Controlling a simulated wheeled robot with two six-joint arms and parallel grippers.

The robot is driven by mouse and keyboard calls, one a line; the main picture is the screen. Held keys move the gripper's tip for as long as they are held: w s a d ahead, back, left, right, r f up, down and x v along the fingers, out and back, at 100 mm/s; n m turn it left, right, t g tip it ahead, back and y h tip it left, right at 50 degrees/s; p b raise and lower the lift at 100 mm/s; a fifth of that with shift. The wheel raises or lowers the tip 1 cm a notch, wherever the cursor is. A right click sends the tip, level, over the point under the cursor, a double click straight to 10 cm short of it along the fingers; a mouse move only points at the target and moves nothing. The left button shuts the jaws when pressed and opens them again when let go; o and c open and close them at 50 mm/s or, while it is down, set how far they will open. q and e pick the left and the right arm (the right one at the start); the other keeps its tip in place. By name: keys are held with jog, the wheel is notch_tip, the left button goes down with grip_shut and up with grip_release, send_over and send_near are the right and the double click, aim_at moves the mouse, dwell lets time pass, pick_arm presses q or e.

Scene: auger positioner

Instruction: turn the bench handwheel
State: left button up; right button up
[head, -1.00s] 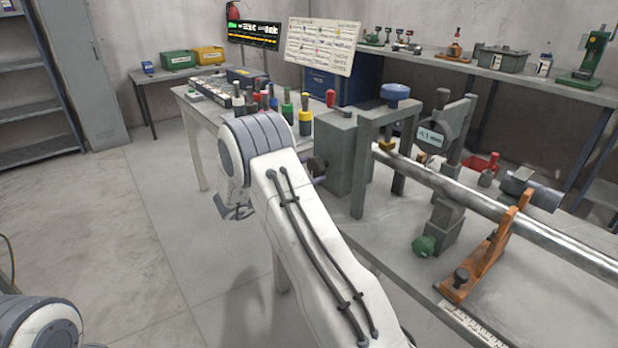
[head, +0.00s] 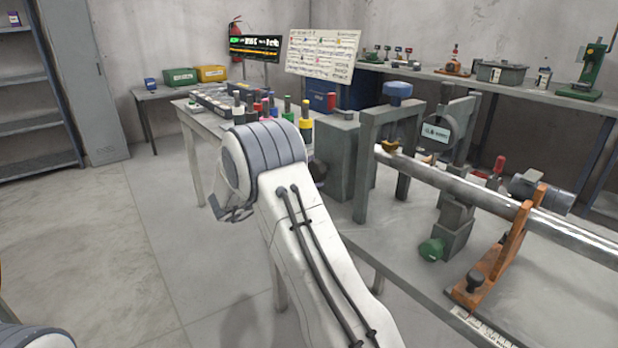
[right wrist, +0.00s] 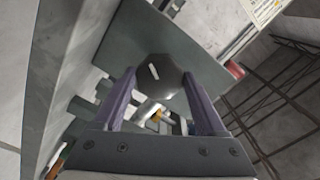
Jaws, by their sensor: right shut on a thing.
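The bench handwheel (head: 318,172) is a dark, rounded part at the left side of a grey block on the bench, mostly hidden behind my right arm. In the right wrist view the handwheel (right wrist: 156,68) is a dark grey round face with a short white mark, in front of a flat grey-green plate. My right gripper (right wrist: 159,78) has its two purple fingers on either side of the handwheel, shut on it. In the head view my right arm hides this grip. My left gripper is out of view.
The grey block (head: 345,155) stands at the left end of the bench (head: 385,240). A shiny metal tube (head: 470,190) runs right from a grey frame over an orange stand (head: 500,255). Coloured-top tools stand behind my arm. Open floor (head: 130,250) lies left.

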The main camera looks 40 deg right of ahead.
dwell(0.3)
jog(key=o, duration=1.3)
jog(key=a, duration=0.5)
jog(key=a+p, duration=0.1)
jog(key=a, duration=0.4)
jog(key=shift+s+a, duration=0.2)
jog(key=shift+a, duration=0.05)
jog(key=shift+d, duration=0.1)
jog(key=d+b, duration=0.1)
jog(key=d, duration=0.9)
jog(key=shift+w+d, duration=0.15)
jog(key=shift+d, duration=0.05)
